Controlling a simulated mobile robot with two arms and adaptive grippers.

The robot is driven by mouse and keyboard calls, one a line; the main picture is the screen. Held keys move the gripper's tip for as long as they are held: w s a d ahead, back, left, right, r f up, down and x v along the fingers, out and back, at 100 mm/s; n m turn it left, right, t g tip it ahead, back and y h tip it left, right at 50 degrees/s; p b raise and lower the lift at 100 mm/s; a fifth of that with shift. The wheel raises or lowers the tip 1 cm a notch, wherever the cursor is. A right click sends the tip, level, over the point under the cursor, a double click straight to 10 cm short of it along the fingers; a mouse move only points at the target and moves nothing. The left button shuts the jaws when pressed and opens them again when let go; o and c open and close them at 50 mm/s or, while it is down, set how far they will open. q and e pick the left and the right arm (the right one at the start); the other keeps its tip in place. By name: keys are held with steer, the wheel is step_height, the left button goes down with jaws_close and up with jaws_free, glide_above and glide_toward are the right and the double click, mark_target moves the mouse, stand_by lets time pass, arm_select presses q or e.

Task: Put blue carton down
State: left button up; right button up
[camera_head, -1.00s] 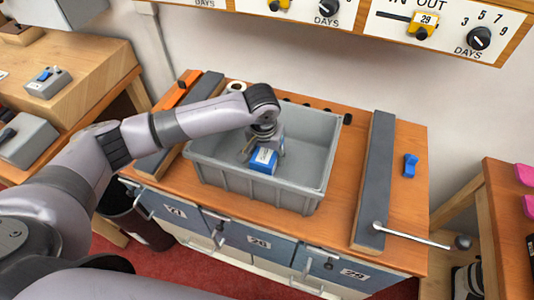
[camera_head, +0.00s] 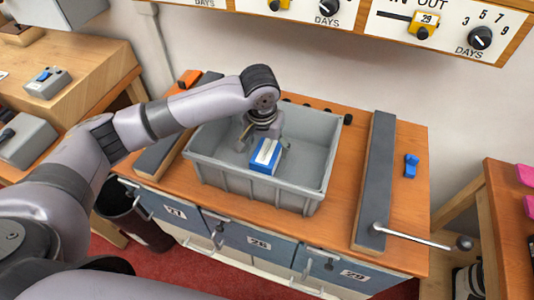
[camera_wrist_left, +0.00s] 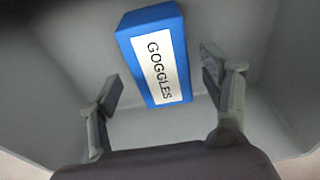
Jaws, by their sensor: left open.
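The blue carton (camera_head: 266,155) with a white label lies inside the grey bin (camera_head: 316,186) on the bench. In the left wrist view the carton (camera_wrist_left: 136,47) shows the word GOGGLES and rests on the bin floor. My left gripper (camera_head: 256,145) is above the bin, pointing down into it. In the left wrist view the fingers of the left gripper (camera_wrist_left: 162,88) are spread wide, one on each side, apart from the carton. The carton's lower end lies between or just beyond the fingertips. My right gripper does not show.
A dark grey bar (camera_head: 377,180) and a blue clip (camera_head: 411,166) lie right of the bin. Dial panels (camera_head: 440,28) hang above.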

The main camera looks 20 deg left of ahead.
mark_target(265, 155)
arm_select(q)
steer(key=r, duration=0.4)
steer(key=s+r, duration=0.1)
steer(key=r, duration=0.2)
steer(key=shift+s+r, duration=0.1)
